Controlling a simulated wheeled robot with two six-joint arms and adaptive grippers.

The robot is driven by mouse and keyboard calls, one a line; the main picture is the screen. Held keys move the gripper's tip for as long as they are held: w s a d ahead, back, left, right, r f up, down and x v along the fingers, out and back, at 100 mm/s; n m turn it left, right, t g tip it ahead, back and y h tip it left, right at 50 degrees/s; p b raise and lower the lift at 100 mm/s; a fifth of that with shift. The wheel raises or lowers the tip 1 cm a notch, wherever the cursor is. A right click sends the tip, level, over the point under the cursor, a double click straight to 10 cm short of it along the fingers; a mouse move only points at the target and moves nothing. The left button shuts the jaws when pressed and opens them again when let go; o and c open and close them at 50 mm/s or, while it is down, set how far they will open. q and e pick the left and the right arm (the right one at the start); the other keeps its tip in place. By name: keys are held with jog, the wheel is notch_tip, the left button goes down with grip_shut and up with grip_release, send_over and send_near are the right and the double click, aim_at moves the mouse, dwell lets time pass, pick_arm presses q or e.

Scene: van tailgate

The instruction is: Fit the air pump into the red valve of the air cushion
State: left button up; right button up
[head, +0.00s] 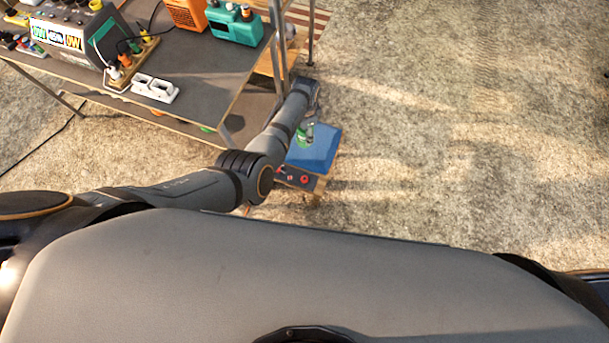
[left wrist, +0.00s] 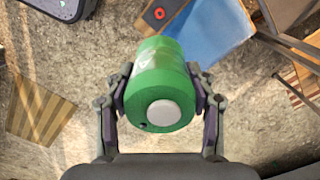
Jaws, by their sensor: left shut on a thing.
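The air pump (left wrist: 160,90) is a green cylinder with a pale round cap facing the left wrist camera. My left gripper (left wrist: 160,95) is shut on it, one finger on each side. In the head view a small green part (head: 302,138), likely the pump, shows beside my forearm. The red valve (head: 305,180) is a small ring on a dark flat piece beside a blue block-like thing (head: 318,152). It also shows in the left wrist view (left wrist: 159,14), beyond the pump and apart from it. I cannot tell which piece is the air cushion. My right gripper is not in view.
A workbench (head: 215,85) with a power station, a white socket block (head: 155,88) and orange and teal tool cases (head: 236,24) stands at upper left. Its metal legs stand close to my left arm. The carpet-like ground at right is clear.

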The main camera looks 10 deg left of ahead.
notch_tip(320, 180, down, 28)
jog(key=b, duration=2.7)
pick_arm(q)
jog(key=f+b, duration=0.3)
jog(key=f, duration=1)
jog(key=d+f+b, duration=0.1)
jog(key=f+b, duration=0.2)
jog(key=f, duration=1)
jog(key=d+f+b, duration=0.1)
jog(key=f+b, duration=0.2)
jog(key=f, duration=1)
jog(key=shift+s+f, duration=0.1)
jog(key=shift+s, duration=0.05)
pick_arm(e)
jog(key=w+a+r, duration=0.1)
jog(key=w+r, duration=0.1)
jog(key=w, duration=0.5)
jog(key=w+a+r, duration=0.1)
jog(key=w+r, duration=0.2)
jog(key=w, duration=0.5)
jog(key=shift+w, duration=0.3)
